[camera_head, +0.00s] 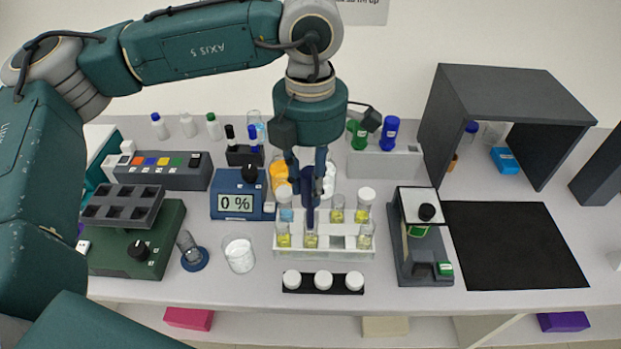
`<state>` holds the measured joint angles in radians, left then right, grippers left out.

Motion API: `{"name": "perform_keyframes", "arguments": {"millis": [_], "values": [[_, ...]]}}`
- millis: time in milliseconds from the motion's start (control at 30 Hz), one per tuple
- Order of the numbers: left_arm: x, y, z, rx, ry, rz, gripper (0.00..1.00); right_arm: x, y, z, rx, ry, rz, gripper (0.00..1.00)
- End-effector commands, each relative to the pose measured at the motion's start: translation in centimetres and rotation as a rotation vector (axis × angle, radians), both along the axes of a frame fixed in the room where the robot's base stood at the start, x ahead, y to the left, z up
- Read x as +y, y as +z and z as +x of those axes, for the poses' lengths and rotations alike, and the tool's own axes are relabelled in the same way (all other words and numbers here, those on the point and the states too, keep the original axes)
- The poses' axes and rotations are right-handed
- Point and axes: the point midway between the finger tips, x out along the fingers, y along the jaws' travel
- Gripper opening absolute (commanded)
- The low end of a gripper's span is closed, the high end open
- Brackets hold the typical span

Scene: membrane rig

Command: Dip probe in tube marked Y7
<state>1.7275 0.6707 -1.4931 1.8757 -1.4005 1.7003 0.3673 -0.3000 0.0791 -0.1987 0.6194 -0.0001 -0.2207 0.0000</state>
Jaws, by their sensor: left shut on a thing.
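My left gripper (308,184) points straight down over the tube rack, shut on a dark blue probe (309,212). The probe hangs upright, its lower end at a front-row tube with yellow liquid (311,240); I cannot tell whether its tip is inside the tube. The white rack (325,254) holds several tubes, some with white caps, most with yellow liquid. One tube at the back left holds blue liquid (286,214). No marking is readable, so I cannot tell which tube is Y7. My right gripper is not in view.
Three white caps sit on a black strip (323,290) before the rack. A grey device (424,251) stands right, beside a clear black mat (515,246) and a dark hood (500,85).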

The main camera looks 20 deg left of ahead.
Motion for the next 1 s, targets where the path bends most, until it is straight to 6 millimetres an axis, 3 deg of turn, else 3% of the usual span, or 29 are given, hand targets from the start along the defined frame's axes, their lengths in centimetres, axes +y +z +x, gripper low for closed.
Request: {"name": "perform_keyframes", "arguments": {"millis": [33,600,1000], "values": [[0.0,-1.0,0.0,0.0,0.0,0.0,0.07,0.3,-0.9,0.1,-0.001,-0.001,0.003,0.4],[0.0,-5.8,0.0,0.0,-0.002,0.0,0.07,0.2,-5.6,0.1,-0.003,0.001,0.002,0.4],[0.0,-6.3,0.0,0.0,-0.002,0.0,0.07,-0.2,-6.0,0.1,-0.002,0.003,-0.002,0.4]]}}
